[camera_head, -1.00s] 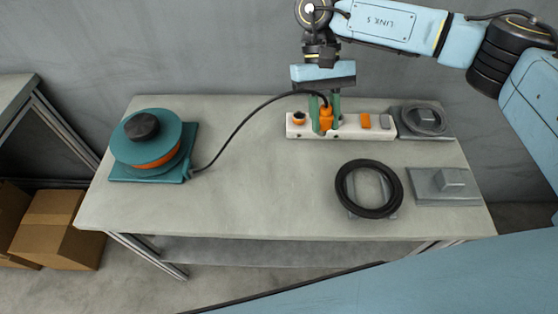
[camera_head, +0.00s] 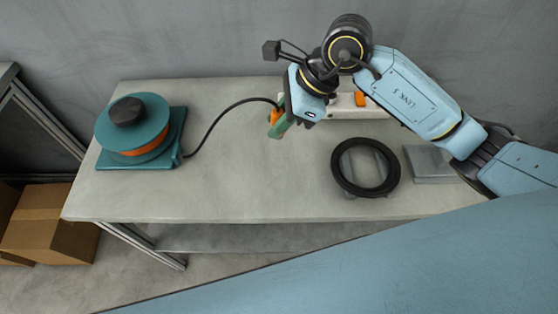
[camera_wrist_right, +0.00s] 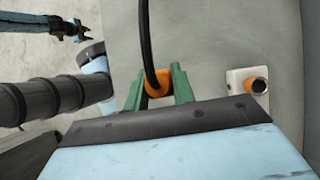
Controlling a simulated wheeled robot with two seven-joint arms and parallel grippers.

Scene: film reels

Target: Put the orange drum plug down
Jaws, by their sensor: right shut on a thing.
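The orange drum plug (camera_head: 275,116) is between the green fingers of my right gripper (camera_head: 281,124), which is shut on it. It also shows between the fingers in the right wrist view (camera_wrist_right: 158,83). The plug is apart from the power strip, to its left over the table; whether it touches the table is unclear. Its black cable (camera_head: 217,120) runs left to the teal cable drum (camera_head: 146,137) with an orange band. What looks like my left gripper (camera_wrist_right: 78,31) shows small and dark at the top left of the right wrist view; its jaw state is unclear.
The white power strip (camera_head: 343,104) lies at the table's back, partly behind my right arm; its end with an orange-ringed part shows in the wrist view (camera_wrist_right: 246,83). A black ring (camera_head: 338,176) and a grey block (camera_head: 428,163) lie right. The table's middle (camera_head: 240,175) is clear.

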